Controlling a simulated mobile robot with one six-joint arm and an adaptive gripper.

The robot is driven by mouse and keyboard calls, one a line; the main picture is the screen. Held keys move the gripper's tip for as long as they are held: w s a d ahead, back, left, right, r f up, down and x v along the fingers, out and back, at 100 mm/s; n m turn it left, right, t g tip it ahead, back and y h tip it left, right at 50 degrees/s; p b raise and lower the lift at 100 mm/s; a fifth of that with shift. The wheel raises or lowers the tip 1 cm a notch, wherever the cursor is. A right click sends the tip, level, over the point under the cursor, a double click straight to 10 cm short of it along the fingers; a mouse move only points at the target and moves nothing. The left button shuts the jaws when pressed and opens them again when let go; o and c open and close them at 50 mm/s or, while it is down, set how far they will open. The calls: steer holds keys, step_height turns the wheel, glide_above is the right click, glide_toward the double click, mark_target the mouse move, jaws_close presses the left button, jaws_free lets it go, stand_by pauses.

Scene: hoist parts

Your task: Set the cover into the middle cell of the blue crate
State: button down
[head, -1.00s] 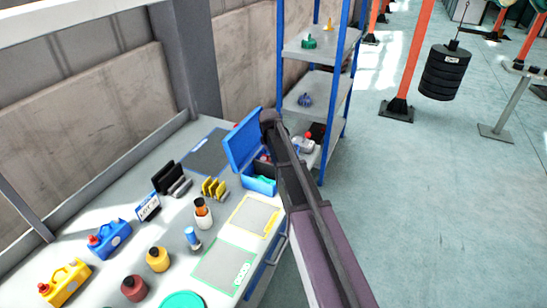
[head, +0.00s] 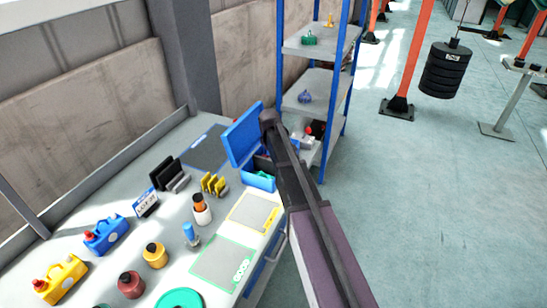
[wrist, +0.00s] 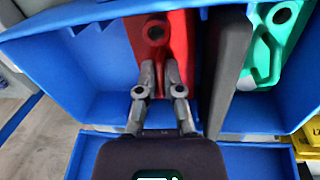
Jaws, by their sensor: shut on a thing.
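The blue crate (head: 259,183) stands open on the far right part of the bench, its lid (head: 243,136) raised. In the wrist view, the crate (wrist: 85,75) fills most of the picture. My gripper (wrist: 160,77) is shut on a red part with a round hole, which I take to be the cover (wrist: 172,28). The red part is over or inside the crate; its depth is unclear. A green part (wrist: 264,50) lies in the right cell, beyond a dark grey divider (wrist: 229,65). The left side looks empty. In the head view, my arm hides the jaws and the red part.
A yellow-outlined mat (head: 250,220) and a green-outlined mat (head: 215,265) lie nearer on the bench. Bottles, jugs and a yellow rack (head: 213,184) stand to the left. A blue-posted shelf (head: 310,85) rises just behind the crate. Open floor lies to the right.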

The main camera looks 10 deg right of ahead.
steer(key=shift+f+b, duration=0.4)
stand_by(0.3)
steer(key=c, duration=0.7)
jaws_free()
steer(key=o, duration=0.4)
steer(key=shift+r, duration=0.1)
steer(key=shift+r+p, duration=1.45)
steer(key=shift+p, duration=0.1)
